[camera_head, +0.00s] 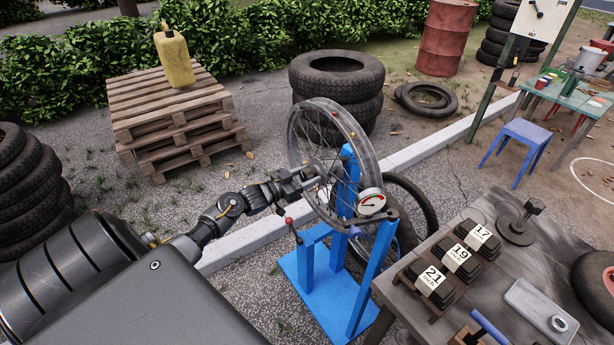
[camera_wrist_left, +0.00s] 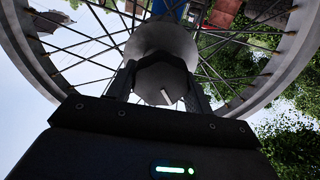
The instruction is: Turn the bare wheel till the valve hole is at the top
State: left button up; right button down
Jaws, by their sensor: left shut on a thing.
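The bare wheel (camera_head: 372,152), a grey spoked rim, stands upright in a blue stand (camera_head: 341,200). Small red and yellow spots show on its upper rim; I cannot tell which mark, if any, is the valve hole. My left gripper (camera_head: 308,181) reaches in from the left to the wheel's middle. In the left wrist view its two fingers (camera_wrist_left: 160,88) are shut on the wheel's hub (camera_wrist_left: 160,50), whose grey end has a pale line on it. Spokes and part of the rim (camera_wrist_left: 290,60) show behind. My right gripper is not in view.
A round dial (camera_head: 371,201) sits on the stand near the rim. A dark workbench (camera_head: 400,300) with numbered blocks is close at the right. A pallet stack (camera_head: 165,110) and stacked tires (camera_head: 337,80) stand behind. Open paving lies left of the stand.

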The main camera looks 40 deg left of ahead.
pick_arm(q)
jog(key=shift+c, duration=1.1)
jog(key=shift+m, duration=0.3)
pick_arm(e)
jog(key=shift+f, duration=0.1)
pick_arm(q)
jog(key=shift+m+b, duration=0.3)
jog(key=shift+m, duration=0.7)
jog(key=shift+d+f+m, duration=0.1)
jog(key=shift+m, duration=1.1)
jog(key=shift+m+b, duration=0.6)
jog(key=shift+m, duration=0.7)
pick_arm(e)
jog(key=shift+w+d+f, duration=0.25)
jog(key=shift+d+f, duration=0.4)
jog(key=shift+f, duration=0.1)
pick_arm(q)
jog(key=shift+m, duration=0.3)
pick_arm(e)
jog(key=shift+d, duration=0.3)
